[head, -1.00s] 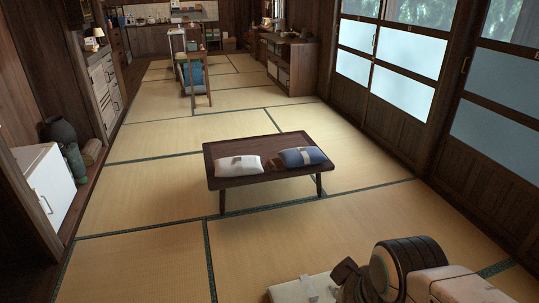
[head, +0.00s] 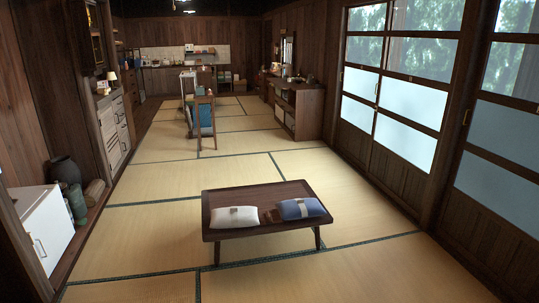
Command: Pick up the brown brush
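A low dark wooden table (head: 292,192) stands on the tatami at the lower middle of the head view. A small brown thing (head: 270,215) lies on it between two cushions. It may be the brown brush, but it is too small to tell. A white cushion (head: 235,217) lies on its left, and a blue cushion with a pale band (head: 302,208) on its right. My gripper is not in view, so what it holds cannot be seen.
A white cabinet (head: 44,226), a dark pot (head: 65,170) and green vessels (head: 76,202) line the left wall. Sliding doors (head: 403,140) run along the right. A chair (head: 204,118) and wooden cabinet (head: 298,108) stand farther back. The tatami around the table is clear.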

